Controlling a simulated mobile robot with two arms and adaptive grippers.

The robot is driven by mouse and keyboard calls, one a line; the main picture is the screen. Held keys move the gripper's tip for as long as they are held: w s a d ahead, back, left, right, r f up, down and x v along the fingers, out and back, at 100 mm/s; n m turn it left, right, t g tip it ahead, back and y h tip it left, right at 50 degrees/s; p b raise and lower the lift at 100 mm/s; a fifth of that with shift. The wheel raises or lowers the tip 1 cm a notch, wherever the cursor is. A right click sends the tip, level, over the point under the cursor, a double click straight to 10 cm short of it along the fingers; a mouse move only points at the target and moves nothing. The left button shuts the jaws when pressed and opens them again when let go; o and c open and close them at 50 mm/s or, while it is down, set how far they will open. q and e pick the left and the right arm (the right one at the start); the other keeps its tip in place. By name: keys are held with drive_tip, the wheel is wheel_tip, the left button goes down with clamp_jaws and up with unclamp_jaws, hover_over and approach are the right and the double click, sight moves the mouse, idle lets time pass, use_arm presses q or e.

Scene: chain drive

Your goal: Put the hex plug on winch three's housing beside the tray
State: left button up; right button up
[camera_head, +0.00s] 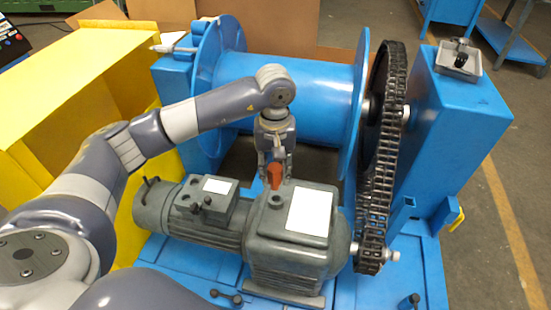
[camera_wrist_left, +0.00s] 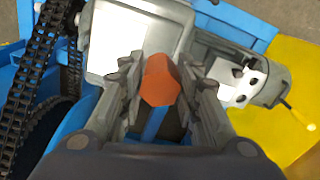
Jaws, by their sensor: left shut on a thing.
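The hex plug (camera_head: 274,175) is orange-red and shows between the fingertips of my left gripper (camera_head: 275,160), at the rear edge of the grey gearbox top in the head view. In the left wrist view the plug's hexagonal end (camera_wrist_left: 161,80) sits between the two ridged fingers of the left gripper (camera_wrist_left: 160,90), which is shut on it. Whether the plug touches the gearbox, I cannot tell. The grey tray (camera_head: 472,67) stands on top of the blue housing (camera_head: 455,105) at the right, well away from the gripper. My right gripper is not in view.
The grey gearbox and motor (camera_head: 290,235) lie below my left arm. The blue drum (camera_head: 295,90) is behind the gripper. A dark chain (camera_head: 377,185) stands between the gripper and the housing. A yellow panel (camera_head: 100,75) is at the left. The housing top in front of the tray is bare.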

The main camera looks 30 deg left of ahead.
use_arm(q)
drive_tip(key=s+d, duration=0.4)
drive_tip(key=s, duration=0.5)
drive_tip(key=shift+d, duration=0.2)
idle(0.3)
